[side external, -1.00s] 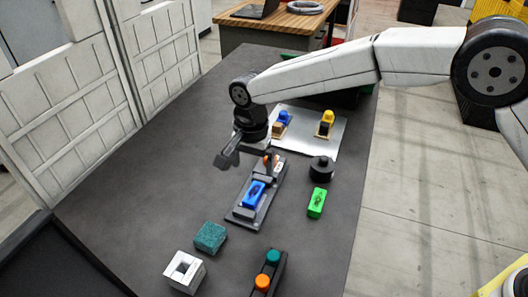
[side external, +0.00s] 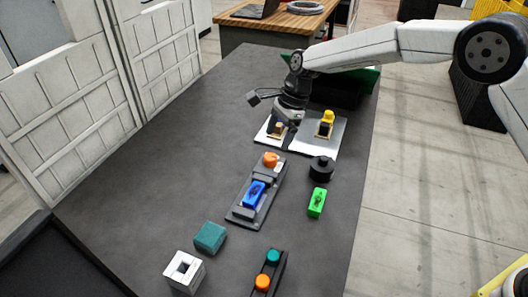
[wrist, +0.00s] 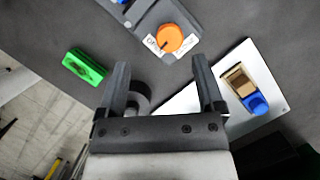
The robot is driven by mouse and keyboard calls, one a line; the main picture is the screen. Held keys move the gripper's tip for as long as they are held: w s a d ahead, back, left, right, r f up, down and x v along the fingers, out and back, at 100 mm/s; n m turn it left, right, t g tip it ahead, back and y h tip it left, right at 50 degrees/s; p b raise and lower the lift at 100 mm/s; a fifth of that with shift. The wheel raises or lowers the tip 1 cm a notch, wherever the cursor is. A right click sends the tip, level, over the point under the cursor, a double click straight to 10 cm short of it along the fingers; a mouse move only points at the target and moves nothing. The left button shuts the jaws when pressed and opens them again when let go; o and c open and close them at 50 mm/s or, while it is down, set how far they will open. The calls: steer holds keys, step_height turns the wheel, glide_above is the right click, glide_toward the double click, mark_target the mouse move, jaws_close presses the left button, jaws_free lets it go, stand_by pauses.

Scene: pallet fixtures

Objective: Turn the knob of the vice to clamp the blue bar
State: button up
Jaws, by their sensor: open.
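The vice (side external: 273,184) is a long dark fixture in the middle of the table. The blue bar (side external: 253,194) lies in it, toward the near end. The orange knob (side external: 270,159) is at the vice's far end; it also shows in the wrist view (wrist: 170,38), with a dark pointer mark and a white label beside it. My gripper (wrist: 160,65) is open and empty. In the side view it hovers behind the knob, over the front of the pale plate, apart from the vice. In the wrist view the knob lies beyond my fingertips.
A black round piece (side external: 321,167) and a green block (side external: 316,202) stand right of the vice. A teal block (side external: 210,236), white block and button box are nearer.

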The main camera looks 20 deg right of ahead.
mark_target(271, 156)
steer(key=shift+w+d+m+y, duration=0.3)
steer(key=shift+w+d+m, duration=0.3)
steer(key=shift+d, duration=0.25)
steer(key=shift+x, duration=3.85)
jaws_close()
